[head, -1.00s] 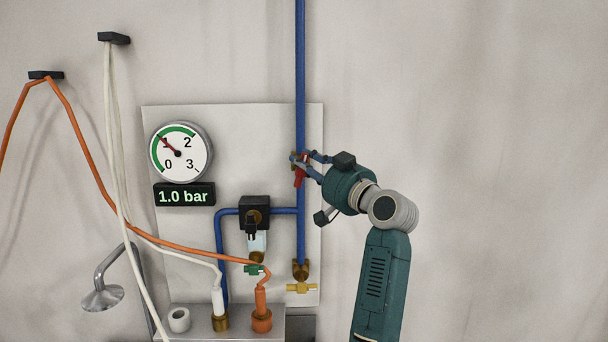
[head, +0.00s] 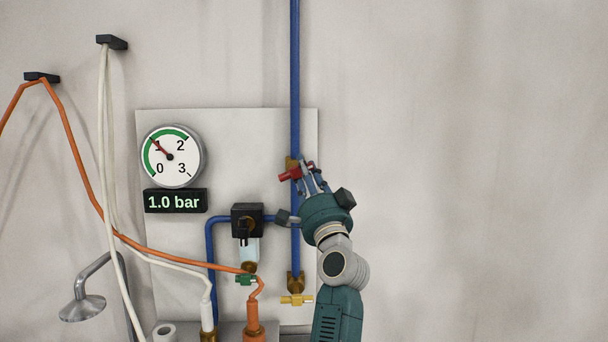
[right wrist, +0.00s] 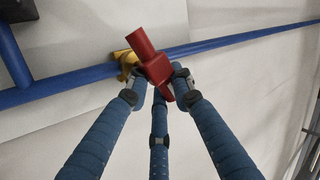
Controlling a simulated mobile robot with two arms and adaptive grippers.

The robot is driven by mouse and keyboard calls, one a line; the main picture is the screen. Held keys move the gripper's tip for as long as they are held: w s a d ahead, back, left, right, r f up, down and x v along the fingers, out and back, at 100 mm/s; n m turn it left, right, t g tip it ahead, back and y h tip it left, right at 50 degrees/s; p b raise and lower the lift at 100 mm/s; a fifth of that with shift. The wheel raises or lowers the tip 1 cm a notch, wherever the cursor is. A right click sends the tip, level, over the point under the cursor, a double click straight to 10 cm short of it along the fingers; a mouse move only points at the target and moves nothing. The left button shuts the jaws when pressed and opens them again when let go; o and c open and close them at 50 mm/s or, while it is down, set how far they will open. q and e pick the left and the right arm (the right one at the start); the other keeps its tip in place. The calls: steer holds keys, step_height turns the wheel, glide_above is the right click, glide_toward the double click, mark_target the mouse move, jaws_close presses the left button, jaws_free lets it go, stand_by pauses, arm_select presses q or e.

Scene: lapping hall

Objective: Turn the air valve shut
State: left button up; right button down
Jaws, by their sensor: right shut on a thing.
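The air valve has a red handle (head: 290,174) and a brass body (head: 291,163) on the vertical blue pipe (head: 295,90). The handle lies nearly crosswise to the pipe, its free end pointing left and slightly down. My right gripper (head: 307,175) reaches it from the lower right and is shut on the handle. In the right wrist view the red handle (right wrist: 152,52) stands between the blue fingertips (right wrist: 158,90), with the brass body (right wrist: 126,62) on the pipe behind it. The fingers hide part of the handle. My left gripper is not in view.
A gauge (head: 172,156) points near 1, and the display (head: 175,201) below reads 1.0 bar. Orange (head: 150,247) and white hoses hang left. The right wall is bare.

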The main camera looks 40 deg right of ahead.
steer(key=shift+f+m+g+h, duration=0.25)
steer(key=shift+m+g+h, duration=0.2)
steer(key=shift+m+h, duration=1.2)
steer(key=shift+f+m+g+h, duration=0.2)
steer(key=shift+m+g+h, duration=0.25)
steer(key=shift+m+h, duration=1.2)
steer(key=shift+m+y, duration=0.4)
steer(key=shift+m, duration=0.4)
steer(key=c, duration=1.5)
jaws_free()
steer(key=shift+r, duration=0.1)
